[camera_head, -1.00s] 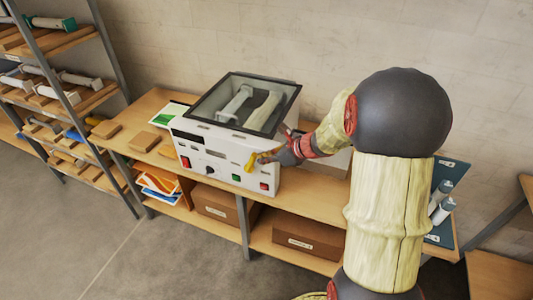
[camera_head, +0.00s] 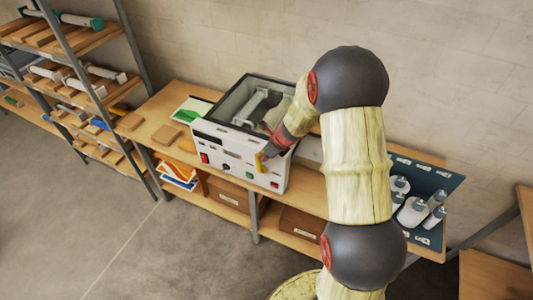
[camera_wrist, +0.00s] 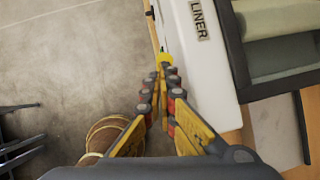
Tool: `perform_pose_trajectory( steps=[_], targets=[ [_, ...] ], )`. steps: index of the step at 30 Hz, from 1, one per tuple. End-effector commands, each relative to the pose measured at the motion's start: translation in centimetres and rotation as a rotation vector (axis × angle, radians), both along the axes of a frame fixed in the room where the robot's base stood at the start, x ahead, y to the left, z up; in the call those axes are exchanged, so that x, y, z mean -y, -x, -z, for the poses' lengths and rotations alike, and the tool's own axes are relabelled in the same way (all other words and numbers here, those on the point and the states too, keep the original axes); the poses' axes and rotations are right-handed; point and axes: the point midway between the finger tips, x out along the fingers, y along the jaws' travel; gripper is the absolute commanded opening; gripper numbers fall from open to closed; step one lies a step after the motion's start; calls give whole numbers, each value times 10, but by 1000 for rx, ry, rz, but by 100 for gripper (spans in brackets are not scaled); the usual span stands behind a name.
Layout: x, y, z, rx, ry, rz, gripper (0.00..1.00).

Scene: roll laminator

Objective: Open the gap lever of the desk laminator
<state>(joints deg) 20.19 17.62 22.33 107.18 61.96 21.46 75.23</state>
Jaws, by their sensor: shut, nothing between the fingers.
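The desk laminator (camera_head: 235,150) is a white box with a dark-framed clear top over pale rollers, on the wooden bench. Its yellow gap lever (camera_head: 261,163) is on the right part of the front face and looks about upright in the head view. In the wrist view a small yellow part of the lever (camera_wrist: 165,57) shows just beyond my fingertips. My gripper (camera_wrist: 165,72) is shut and empty, beside the laminator's white side, its tips at or very near the lever. Contact cannot be told. My arm partly hides the laminator's right side.
A shelf rack (camera_head: 90,75) with rolls stands at the left. Wooden blocks (camera_head: 166,134) lie left of the laminator. A dark teal board (camera_head: 435,185) with grey-white cylinders is at the bench's right end.

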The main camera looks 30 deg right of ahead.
Motion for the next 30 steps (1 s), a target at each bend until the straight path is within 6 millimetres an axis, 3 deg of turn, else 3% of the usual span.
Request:
perform_pose_trajectory(
  steps=[13,30],
  targets=[
    [-21,-27,-1,1,-1,-1,0],
    [-28,-36,2,0,-1,-1,0]
  ],
)
